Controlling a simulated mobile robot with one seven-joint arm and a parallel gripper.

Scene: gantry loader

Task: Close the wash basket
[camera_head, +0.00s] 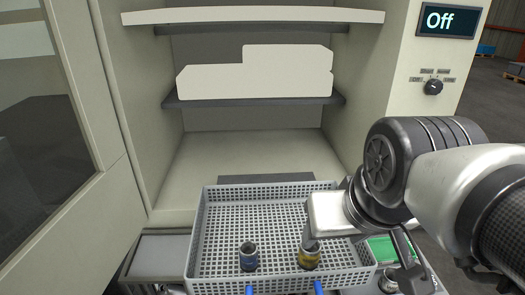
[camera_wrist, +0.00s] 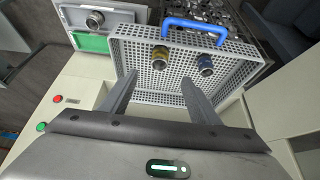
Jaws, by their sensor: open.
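The grey perforated wash basket (camera_head: 195,240) stands in front of the machine's open chamber in the head view. Its top is uncovered, and I see no separate lid. It holds a dark part with a blue base (camera_head: 249,258) and a part with a yellow base (camera_head: 309,258). The basket (camera_wrist: 118,52) also shows in the wrist view, with a blue handle (camera_wrist: 196,24) on one side. My gripper (camera_wrist: 160,90) is open and empty, with its fingers apart over the basket's edge. In the head view the fingertips are largely hidden by my wrist.
The machine chamber (camera_head: 250,150) is open behind the basket, with white blocks (camera_head: 255,80) on a shelf. A display reading "Off" (camera_head: 447,21) and a rotary knob (camera_head: 433,87) are at right. Red (camera_wrist: 57,99) and green (camera_wrist: 41,127) buttons sit on a panel. A windowed door (camera_head: 50,120) is at left.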

